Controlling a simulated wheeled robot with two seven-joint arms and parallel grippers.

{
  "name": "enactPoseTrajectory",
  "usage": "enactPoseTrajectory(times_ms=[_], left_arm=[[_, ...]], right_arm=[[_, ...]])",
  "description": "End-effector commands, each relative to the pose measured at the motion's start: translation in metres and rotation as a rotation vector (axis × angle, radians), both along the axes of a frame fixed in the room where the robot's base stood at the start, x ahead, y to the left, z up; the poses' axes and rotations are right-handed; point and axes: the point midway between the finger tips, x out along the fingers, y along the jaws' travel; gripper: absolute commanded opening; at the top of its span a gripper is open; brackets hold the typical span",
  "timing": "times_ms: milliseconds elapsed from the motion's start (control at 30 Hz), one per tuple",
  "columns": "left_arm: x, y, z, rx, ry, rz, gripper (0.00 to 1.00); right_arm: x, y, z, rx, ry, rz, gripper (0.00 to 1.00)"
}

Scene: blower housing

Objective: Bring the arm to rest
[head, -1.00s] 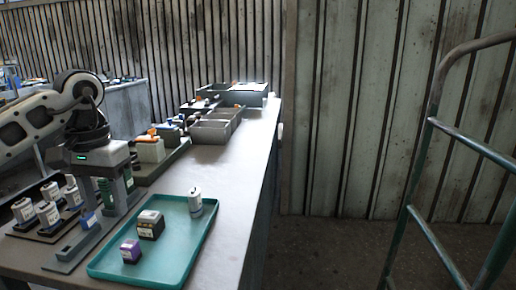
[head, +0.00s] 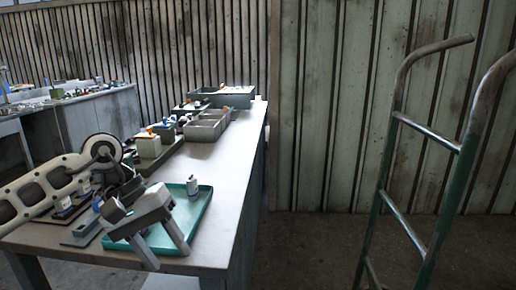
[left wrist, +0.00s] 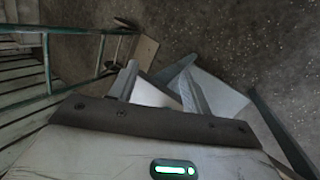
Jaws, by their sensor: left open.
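My left arm comes in from the left over the near end of the bench. My left gripper (head: 168,258) is open, with its fingers apart and pointing down in front of the bench's near edge. No object shows between the fingers. In the left wrist view, the open fingers (left wrist: 158,84) are seen against the floor and some pale grey flat shapes. The gripper hides part of the teal tray (head: 203,213). My right gripper is not in view.
The bench (head: 232,165) carries grey bins (head: 205,127) farther back and a white container (head: 148,146) on its left side. A green-and-grey hand truck (head: 441,210) stands at the right, with free floor (head: 305,240) between. It also shows in the left wrist view (left wrist: 48,62).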

Motion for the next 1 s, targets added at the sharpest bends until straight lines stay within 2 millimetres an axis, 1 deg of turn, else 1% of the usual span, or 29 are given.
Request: enactPoseTrajectory(times_ms=[33, 67, 100, 167, 200, 233, 267, 300, 333, 367, 400, 467, 500, 567, 600, 667, 700, 767, 800, 833, 867, 900, 967, 1000], left_arm=[[-0.009, -0.022, -0.011, -0.077, 0.058, 0.032, 0.48], [-0.014, -0.036, -0.015, -0.13, 0.098, 0.06, 0.48], [-0.022, -0.057, -0.019, -0.211, 0.165, 0.107, 0.48], [-0.038, -0.091, -0.023, -0.354, 0.308, 0.198, 0.48], [-0.049, -0.114, -0.022, -0.457, 0.429, 0.272, 0.48], [-0.056, -0.129, -0.019, -0.535, 0.532, 0.334, 0.48], [-0.062, -0.143, -0.016, -0.608, 0.642, 0.398, 0.48], [-0.068, -0.157, -0.009, -0.7, 0.801, 0.486, 0.48], [-0.071, -0.165, -0.004, -0.764, 0.926, 0.552, 0.48], [-0.072, -0.171, 0.001, -0.824, 1.057, 0.619, 0.48], [-0.072, -0.176, 0.006, -0.897, 1.241, 0.708, 0.48], [-0.067, -0.176, 0.011, -0.991, 1.533, 0.839, 0.48], [-0.062, -0.173, 0.011, -1.043, 1.737, 0.92, 0.48], [-0.052, -0.162, 0.004, -1.11, 2.056, 1.037, 0.48], [-0.046, -0.152, -0.006, -1.144, 2.279, 1.107, 0.48], [-0.039, -0.133, -0.028, -1.184, 2.624, 1.197, 0.48], [-0.037, -0.12, -0.047, 1.058, -2.515, -1.094, 0.48], [-0.04, -0.099, -0.082, 0.861, -2.282, -0.906, 0.48], [-0.047, -0.085, -0.108, 0.745, -2.12, -0.779, 0.48], [-0.054, -0.075, -0.127, 0.668, -2.002, -0.688, 0.48], [-0.063, -0.066, -0.145, 0.603, -1.892, -0.604, 0.48], [-0.075, -0.056, -0.168, 0.53, -1.754, -0.503, 0.48], [-0.097, -0.044, -0.197, 0.444, -1.572, -0.371, 0.48], [-0.111, -0.038, -0.213, 0.397, -1.468, -0.296, 0.48]], right_arm=[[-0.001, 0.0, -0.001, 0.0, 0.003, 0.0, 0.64], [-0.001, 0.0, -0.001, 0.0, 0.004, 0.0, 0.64], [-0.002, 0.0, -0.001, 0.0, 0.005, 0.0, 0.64], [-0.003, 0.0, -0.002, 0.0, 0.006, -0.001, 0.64], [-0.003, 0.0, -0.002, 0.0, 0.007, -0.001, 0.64], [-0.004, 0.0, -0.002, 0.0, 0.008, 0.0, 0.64], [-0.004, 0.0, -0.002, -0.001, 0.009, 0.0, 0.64], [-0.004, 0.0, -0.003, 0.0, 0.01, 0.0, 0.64], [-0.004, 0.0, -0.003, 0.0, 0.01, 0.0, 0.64], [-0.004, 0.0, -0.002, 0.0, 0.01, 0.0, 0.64], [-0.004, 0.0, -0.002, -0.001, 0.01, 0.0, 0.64], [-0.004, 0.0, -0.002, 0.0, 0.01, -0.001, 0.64], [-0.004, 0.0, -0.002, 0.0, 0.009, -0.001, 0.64], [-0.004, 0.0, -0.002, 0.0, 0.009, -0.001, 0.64], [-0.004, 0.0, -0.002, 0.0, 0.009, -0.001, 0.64], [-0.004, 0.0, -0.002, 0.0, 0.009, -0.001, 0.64], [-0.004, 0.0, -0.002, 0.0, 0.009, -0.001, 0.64], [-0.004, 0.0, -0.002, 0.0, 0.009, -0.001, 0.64], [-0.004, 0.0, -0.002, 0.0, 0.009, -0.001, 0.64], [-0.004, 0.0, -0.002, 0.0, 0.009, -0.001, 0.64], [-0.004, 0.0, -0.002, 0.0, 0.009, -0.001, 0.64], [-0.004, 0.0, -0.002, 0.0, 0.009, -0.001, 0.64], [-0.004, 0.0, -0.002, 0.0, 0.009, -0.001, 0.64], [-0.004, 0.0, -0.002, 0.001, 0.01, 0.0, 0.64]])
